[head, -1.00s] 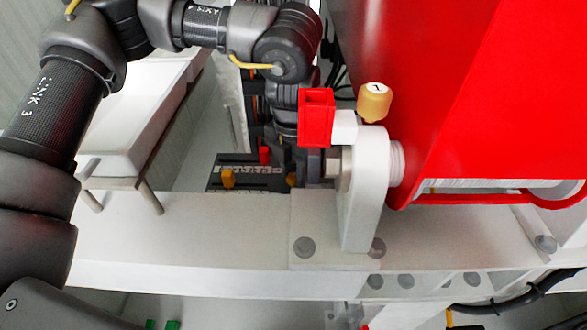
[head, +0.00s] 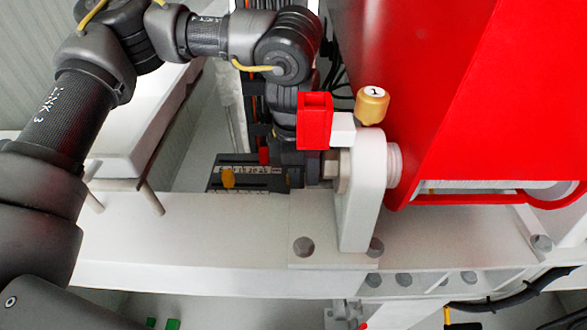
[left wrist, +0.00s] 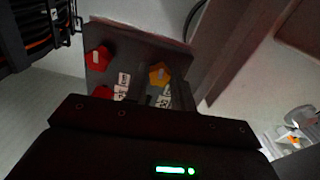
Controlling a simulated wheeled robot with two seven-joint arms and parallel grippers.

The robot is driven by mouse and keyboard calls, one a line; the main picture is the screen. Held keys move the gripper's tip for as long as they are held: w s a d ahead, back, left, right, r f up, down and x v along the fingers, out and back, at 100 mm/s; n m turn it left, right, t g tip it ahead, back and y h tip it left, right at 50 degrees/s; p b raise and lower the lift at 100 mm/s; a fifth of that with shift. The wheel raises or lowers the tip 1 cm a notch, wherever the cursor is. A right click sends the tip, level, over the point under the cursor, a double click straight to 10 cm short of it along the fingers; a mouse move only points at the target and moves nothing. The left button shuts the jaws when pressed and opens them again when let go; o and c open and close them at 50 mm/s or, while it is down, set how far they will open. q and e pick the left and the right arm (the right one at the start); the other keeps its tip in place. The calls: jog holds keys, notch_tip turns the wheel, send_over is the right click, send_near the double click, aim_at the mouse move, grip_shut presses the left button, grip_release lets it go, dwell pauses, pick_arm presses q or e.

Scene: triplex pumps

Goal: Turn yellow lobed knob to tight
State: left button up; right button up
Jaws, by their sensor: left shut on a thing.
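A dark panel (head: 212,181) with a scale carries a yellow lobed knob (head: 229,177) at its left. In the left wrist view a yellow knob (left wrist: 159,74) stands clear of my gripper body on the dark panel (left wrist: 128,45). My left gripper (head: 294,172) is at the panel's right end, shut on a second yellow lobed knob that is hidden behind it. The fingertips do not show clearly in either view. My right gripper is not in view.
Red knobs (left wrist: 98,58) sit on the panel's left. A white bracket (head: 364,190), a red block (head: 315,120) and a yellow cap marked 1 (head: 372,105) are close right of my left wrist. A big red housing (head: 450,100) fills the right. A white beam (head: 170,240) runs in front.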

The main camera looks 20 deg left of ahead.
pick_arm(q)
jog(key=shift+m, duration=0.5)
jog(key=o, duration=1)
jog(key=shift+r, duration=0.1)
notch_tip(320, 180, up, 11)
jog(key=shift+f, duration=0.2)
